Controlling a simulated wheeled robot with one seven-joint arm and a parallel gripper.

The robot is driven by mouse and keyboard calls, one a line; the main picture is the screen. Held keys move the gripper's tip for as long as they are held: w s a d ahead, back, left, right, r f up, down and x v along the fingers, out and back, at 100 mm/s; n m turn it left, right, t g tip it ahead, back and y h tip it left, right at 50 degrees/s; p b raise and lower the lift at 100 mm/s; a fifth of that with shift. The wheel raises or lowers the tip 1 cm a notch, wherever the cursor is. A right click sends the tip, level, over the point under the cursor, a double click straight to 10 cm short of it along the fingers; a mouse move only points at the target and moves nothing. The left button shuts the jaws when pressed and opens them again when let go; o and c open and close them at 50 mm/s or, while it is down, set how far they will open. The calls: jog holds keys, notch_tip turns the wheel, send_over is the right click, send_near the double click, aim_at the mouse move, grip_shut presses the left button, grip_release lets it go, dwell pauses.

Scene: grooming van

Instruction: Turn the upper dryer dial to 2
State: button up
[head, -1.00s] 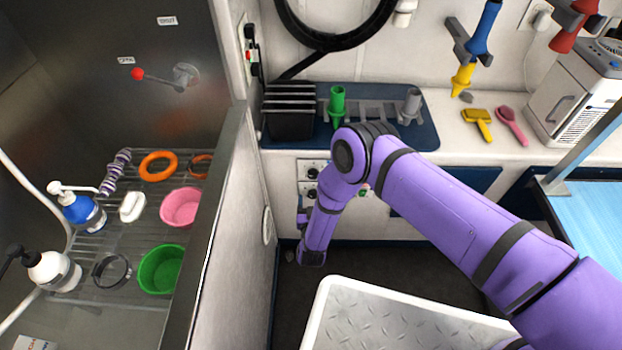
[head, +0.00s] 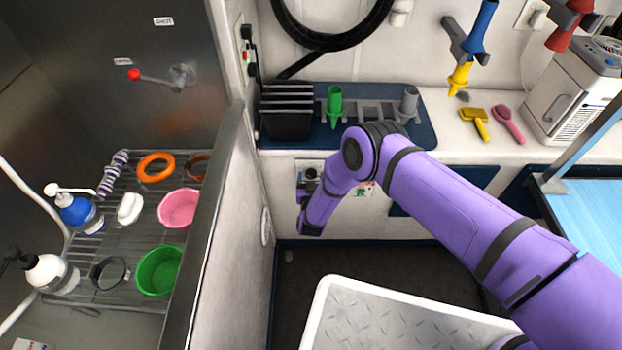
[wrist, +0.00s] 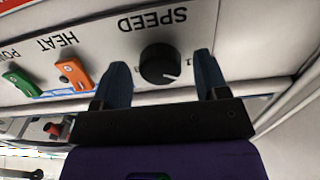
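A round black dial (wrist: 160,64) sits on a pale panel under the word SPEED, which appears upside down in the wrist view. A white mark on its face points to the lower right of that picture; the number it points at is not readable. My gripper (wrist: 161,60) is open, with one dark finger on each side of the dial and a visible gap to it. In the head view my gripper (head: 308,188) is at the panel below the counter, largely blocking its dials. I cannot tell from the wrist view whether this is the upper dial.
An orange HEAT switch (wrist: 73,72) and a green POWER switch (wrist: 20,80) are beside the dial. The counter (head: 460,150) overhangs the panel. A white-rimmed tray (head: 330,300) stands in front, and the tub's side wall (head: 235,200) is close on the left.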

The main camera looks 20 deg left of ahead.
jog(key=c, duration=0.8)
jog(key=shift+c, duration=0.2)
jog(key=shift+m, duration=0.3)
jog(key=m, duration=1.1)
jog(key=o, duration=0.9)
